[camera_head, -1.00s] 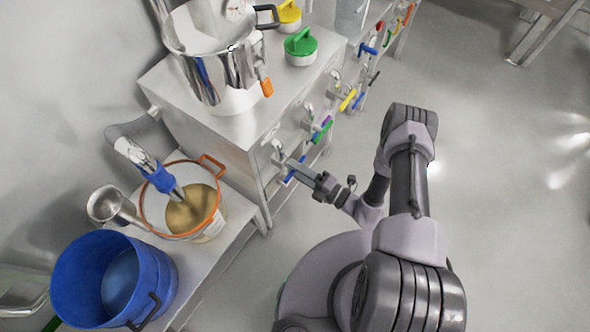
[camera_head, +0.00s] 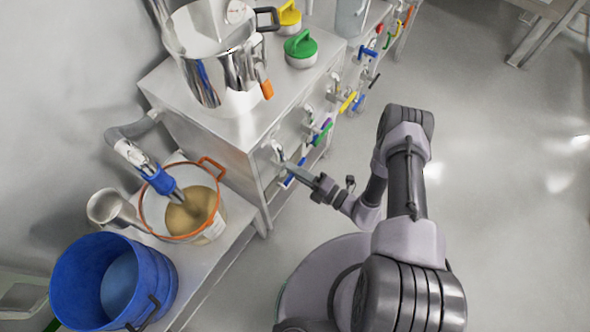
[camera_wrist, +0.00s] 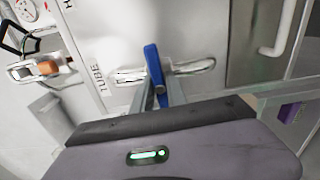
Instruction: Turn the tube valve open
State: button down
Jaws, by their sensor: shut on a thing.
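The tube valve has a blue lever handle (camera_wrist: 153,63) on a metal pipe fitting (camera_wrist: 193,67) in the wrist view, beside the printed word TUBE on the pale panel. In the head view the blue handle (camera_head: 288,181) is on the front of the steel cabinet, low and left of the other valves. My gripper (camera_wrist: 164,92) is shut on the blue handle, with its fingers on either side of the lower part. My gripper (camera_head: 293,169) also reaches the handle from the right in the head view and partly hides it.
Valves with a green handle (camera_head: 323,135) and a yellow handle (camera_head: 347,102) sit farther along the cabinet front. A steel pot (camera_head: 222,75) stands on the cabinet. A blue bucket (camera_head: 75,285) and an orange-rimmed tub (camera_head: 152,222) stand at left.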

jog(key=n, duration=0.4)
jog(key=shift+n+p, duration=0.35)
jog(key=shift+n, duration=0.05)
jog(key=n+p, duration=0.1)
jog(key=n, duration=0.3)
jog(key=n+p, duration=0.1)
jog(key=n, duration=0.3)
jog(key=shift+n, duration=0.4)
jog(key=shift+n+p, duration=0.55)
jog(key=shift+n, duration=1.25)
jog(key=c, duration=1.3)
grip_release()
